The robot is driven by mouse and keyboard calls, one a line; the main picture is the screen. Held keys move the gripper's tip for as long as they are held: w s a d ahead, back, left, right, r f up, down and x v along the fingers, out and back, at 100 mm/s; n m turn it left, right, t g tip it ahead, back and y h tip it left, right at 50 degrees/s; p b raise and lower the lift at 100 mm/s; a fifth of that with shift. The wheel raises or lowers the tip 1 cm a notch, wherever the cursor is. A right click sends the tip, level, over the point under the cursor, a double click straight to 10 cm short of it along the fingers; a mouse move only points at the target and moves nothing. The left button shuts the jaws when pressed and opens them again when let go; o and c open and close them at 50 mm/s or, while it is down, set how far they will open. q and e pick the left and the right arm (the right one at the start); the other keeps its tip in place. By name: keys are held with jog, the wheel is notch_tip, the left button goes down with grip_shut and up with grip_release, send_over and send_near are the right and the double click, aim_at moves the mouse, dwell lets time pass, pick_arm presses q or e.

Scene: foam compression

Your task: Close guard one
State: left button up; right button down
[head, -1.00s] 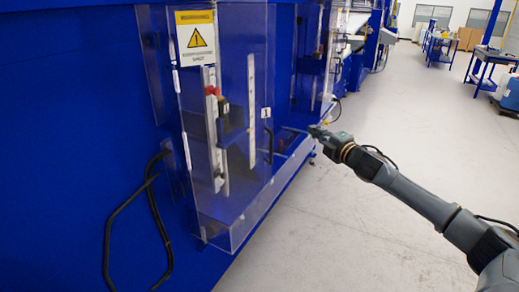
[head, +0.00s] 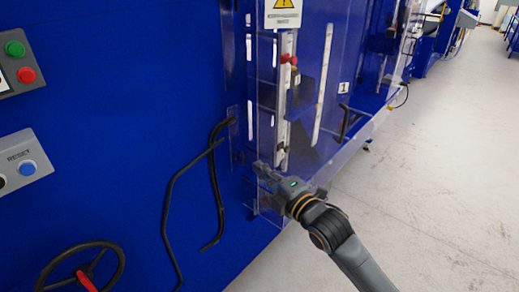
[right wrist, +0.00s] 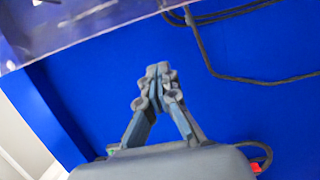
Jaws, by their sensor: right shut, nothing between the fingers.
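Guard one is a clear panel (head: 330,150) with a small "1" label (head: 343,87) and a black handle (head: 347,122), on the front of the blue machine. I cannot tell surely whether it stands open or shut. My right gripper (head: 264,172) is in front of the guard's lower left part, left of and below the handle. Its fingers are together and empty; I cannot tell whether they touch the clear plastic. In the right wrist view the shut fingertips (right wrist: 158,75) point at the blue machine, with a clear panel edge (right wrist: 90,25) at the upper left. My left gripper is out of view.
Black cables (head: 213,185) hang on the blue face left of my gripper. Further left are green and red buttons (head: 20,62), a reset box (head: 24,165) and a handwheel (head: 85,262). A yellow warning sign (head: 283,12) is above. Open floor (head: 430,190) lies right.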

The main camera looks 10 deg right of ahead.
aim_at(257, 150)
jog(key=p+x, duration=0.2)
jog(key=x, duration=0.7)
jog(key=d, duration=0.1)
jog(key=d+p, duration=0.1)
jog(key=d, duration=0.2)
jog(key=shift+w+d+p, duration=0.1)
jog(key=shift+w+p, duration=0.2)
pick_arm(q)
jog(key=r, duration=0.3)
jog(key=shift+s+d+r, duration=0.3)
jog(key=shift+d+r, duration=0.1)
pick_arm(e)
jog(key=shift+f, duration=0.1)
